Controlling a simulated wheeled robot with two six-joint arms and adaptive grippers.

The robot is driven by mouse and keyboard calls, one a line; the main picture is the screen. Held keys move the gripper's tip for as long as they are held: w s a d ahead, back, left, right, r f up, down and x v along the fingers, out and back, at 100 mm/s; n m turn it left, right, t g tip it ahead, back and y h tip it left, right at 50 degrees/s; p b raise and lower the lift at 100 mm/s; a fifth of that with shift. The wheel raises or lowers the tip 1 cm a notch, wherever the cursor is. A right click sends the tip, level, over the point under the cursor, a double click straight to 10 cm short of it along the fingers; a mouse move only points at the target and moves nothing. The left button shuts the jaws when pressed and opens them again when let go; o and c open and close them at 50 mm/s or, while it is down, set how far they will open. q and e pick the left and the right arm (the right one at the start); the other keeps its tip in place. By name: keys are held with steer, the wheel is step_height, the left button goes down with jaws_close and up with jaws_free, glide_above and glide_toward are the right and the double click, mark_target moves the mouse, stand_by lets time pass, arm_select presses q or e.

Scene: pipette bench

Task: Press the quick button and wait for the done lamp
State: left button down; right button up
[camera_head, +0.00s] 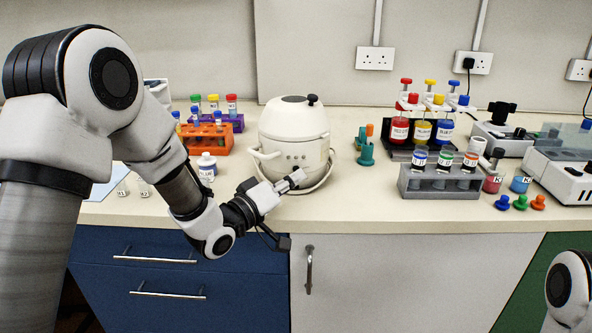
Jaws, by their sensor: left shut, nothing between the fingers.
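A cream rounded device (292,128) with a dark knob on its lid stands on the bench at the middle. A row of small buttons or lamps shows on its front, too small to tell which is the quick button or the done lamp. My left gripper (298,177) is shut and empty, with its tips close in front of the device's lower front. I cannot tell whether they touch it. The gripper hides part of the lower front. Of my right arm only a white part shows at the lower right corner; its gripper is out of view.
Orange (213,142) and purple racks with tubes stand left of the device. A teal stand (366,152) is to its right. Farther right are a grey rack (440,187) of labelled vials, colored-cap bottles and white instruments. Drawers and cabinet doors lie below the bench edge.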

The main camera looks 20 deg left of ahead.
stand_by(0.3)
arm_select(q)
steer(key=shift+w+a, duration=0.2)
steer(key=shift+w, duration=0.2)
